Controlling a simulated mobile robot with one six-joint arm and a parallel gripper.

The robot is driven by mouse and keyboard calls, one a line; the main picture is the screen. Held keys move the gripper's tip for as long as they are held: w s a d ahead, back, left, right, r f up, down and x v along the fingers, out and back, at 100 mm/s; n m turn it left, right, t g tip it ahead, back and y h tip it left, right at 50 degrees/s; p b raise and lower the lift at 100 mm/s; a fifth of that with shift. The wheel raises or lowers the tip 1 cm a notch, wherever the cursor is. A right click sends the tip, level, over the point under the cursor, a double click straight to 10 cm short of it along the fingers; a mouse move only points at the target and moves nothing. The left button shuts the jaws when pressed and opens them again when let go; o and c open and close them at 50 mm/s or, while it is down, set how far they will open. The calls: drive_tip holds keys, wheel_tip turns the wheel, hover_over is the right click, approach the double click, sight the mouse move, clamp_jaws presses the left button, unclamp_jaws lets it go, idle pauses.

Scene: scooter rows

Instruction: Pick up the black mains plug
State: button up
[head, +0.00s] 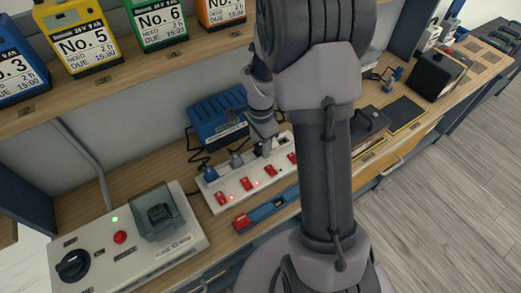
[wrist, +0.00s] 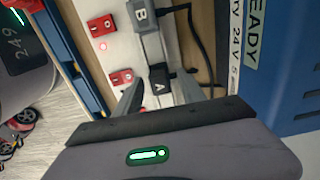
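The black mains plug (wrist: 160,77), marked A, sits on the white power strip (head: 228,188) with red switches. It lies between and beyond my fingertips in the wrist view. My gripper (wrist: 160,92) is open, with one finger on each side of the plug; I cannot tell whether they touch it. In the head view my gripper (head: 264,146) is low over the strip, and it and my arm hide most of this plug. A grey plug (wrist: 140,13), marked B, sits beside it on the strip. A blue plug (head: 210,173) is at the strip's left end.
A blue charger box (head: 216,122) stands close behind the strip, with black cables near it. A blue and red level-like tool (head: 265,212) lies in front. A grey control box (head: 130,246) is at left. Numbered battery packs (head: 78,38) stand on the shelf above.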

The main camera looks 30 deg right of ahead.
clamp_jaws()
drive_tip(key=shift+r, duration=0.15)
